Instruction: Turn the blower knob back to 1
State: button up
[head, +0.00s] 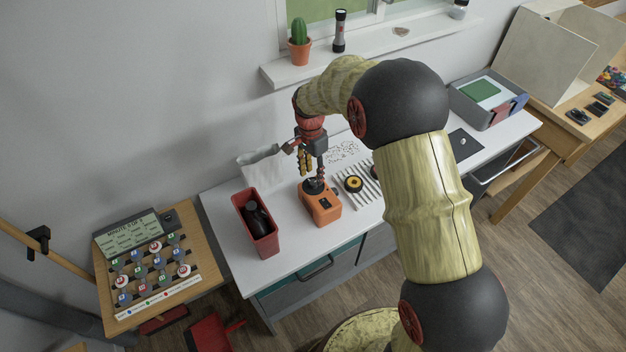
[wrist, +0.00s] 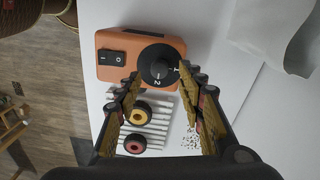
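The orange blower box (head: 322,208) stands on the white worktop, with a black round knob (wrist: 158,64) on its top. In the wrist view the white numbers 1 and 2 show at the knob's lower right; I cannot clearly make out where its pointer lies. A black rocker switch (wrist: 112,57) is beside the knob. My gripper (wrist: 160,70) is over the blower with its fingers apart, one tip at each side of the knob. No firm contact is visible. In the head view my gripper (head: 316,176) points down at the knob and partly hides it.
A red bin (head: 262,240) with a dark object stands left of the blower. A slatted white rack (head: 370,192) with yellow and red wheels (wrist: 134,143) is close on the other side. A pale crumpled sheet (head: 262,163) lies behind. A windowsill with a cactus (head: 299,45) overhangs the back.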

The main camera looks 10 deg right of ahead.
aim_at(313, 182)
jog(key=shift+f, duration=1.75)
jog(key=shift+s, duration=0.1)
jog(key=shift+c, duration=0.5)
grip_shut()
